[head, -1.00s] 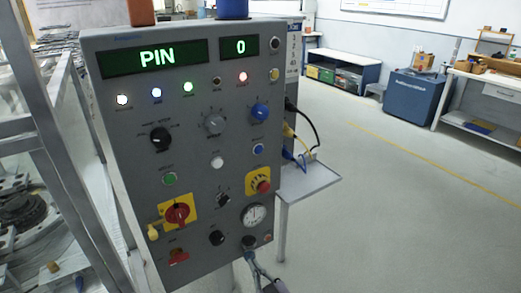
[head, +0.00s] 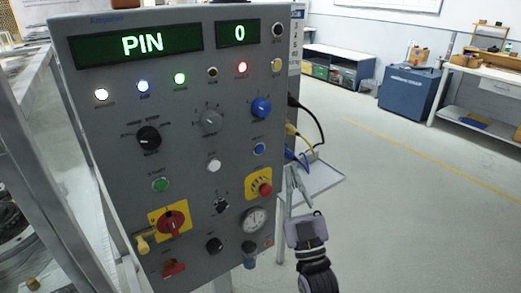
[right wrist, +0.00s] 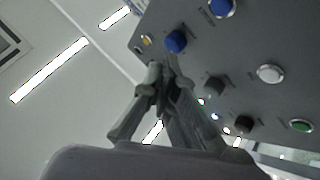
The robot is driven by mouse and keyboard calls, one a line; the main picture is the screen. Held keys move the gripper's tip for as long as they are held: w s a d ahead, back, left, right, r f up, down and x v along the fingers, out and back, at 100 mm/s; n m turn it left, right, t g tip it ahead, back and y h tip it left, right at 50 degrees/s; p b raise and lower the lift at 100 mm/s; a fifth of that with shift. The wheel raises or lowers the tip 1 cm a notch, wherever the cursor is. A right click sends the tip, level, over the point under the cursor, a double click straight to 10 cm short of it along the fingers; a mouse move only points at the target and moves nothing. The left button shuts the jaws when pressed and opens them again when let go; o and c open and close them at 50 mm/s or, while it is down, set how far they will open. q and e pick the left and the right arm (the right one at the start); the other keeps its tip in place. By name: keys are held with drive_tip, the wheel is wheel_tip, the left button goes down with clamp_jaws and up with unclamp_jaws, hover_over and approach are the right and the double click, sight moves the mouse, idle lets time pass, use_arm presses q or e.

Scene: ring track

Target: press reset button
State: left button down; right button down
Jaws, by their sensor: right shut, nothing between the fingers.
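The grey control panel (head: 110,140) stands upright at left centre, with lit "PIN" and "0" displays. A blue push button (head: 259,148) sits near its right edge; its label is too small to read for certain. A white button (head: 214,166) and a green button (head: 160,184) sit to its left. My right gripper (head: 294,172) is shut and empty, right of the panel's edge and apart from the blue button in the picture. In the right wrist view, its fingers (right wrist: 163,70) point toward the panel, with the blue button (right wrist: 223,8) at the top. My left gripper is not in view.
A red emergency stop (head: 265,190), a blue knob (head: 261,107) and a red rotary switch (head: 171,224) share the panel face. Cables (head: 308,148) and a small shelf (head: 322,178) stick out at its right side. The floor (head: 400,200) to the right is clear.

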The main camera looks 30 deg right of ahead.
sight(259, 149)
drive_tip(key=w+b, duration=0.2)
drive_tip(key=w, duration=0.6)
drive_tip(key=shift+w+a, duration=0.35)
drive_tip(key=shift+w, duration=0.05)
drive_tip(key=shift+w, duration=0.15)
idle(1.3)
drive_tip(key=shift+w, duration=0.3)
drive_tip(key=shift+w, duration=0.35)
idle(0.6)
drive_tip(key=shift+s, duration=0.85)
